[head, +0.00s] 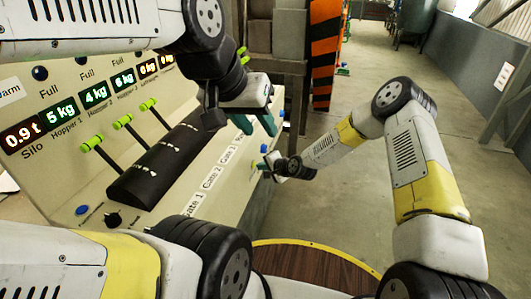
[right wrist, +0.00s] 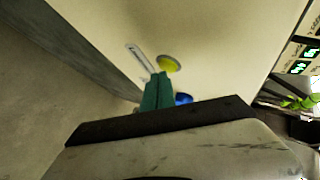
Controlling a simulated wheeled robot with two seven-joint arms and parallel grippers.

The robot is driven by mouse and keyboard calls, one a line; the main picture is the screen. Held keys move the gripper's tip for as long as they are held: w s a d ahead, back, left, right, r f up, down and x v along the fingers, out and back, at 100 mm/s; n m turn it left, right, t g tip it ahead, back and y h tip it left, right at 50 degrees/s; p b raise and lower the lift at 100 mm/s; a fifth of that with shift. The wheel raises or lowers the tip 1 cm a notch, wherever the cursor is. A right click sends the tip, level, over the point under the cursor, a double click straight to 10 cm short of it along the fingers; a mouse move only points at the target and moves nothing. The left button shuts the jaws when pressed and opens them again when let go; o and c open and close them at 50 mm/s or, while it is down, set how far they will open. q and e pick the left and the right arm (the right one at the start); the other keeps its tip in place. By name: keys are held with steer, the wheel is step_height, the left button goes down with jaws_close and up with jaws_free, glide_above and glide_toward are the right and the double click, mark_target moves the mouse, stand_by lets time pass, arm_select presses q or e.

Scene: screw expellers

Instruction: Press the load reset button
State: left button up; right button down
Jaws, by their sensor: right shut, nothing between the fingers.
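The cream control panel (head: 50,100) fills the left of the head view. In the right wrist view a blue button (right wrist: 183,98) sits right beside my fingertips, and a round yellow button (right wrist: 168,63) lies just beyond them. Which button is the load reset one cannot be read. My right gripper (head: 264,165) is shut and empty at the panel's right end; its teal fingers (right wrist: 157,90) point at the panel face. Whether they touch it cannot be told. My left gripper (head: 255,122) is open and empty above the panel's right part, its two teal fingers apart.
A white label strip (right wrist: 140,56) is beside the yellow button. Green-tipped levers (head: 122,121), a black lever housing (head: 160,160) and lit displays (head: 60,111) are on the panel. Another blue button (head: 82,210) is at its lower left. Open floor (head: 350,90) lies right of the panel.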

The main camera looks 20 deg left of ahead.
steer(key=shift+a, duration=0.45)
stand_by(0.7)
steer(key=shift+d, duration=0.85)
steer(key=shift+s+d, duration=0.1)
steer(key=shift+d, duration=2.4)
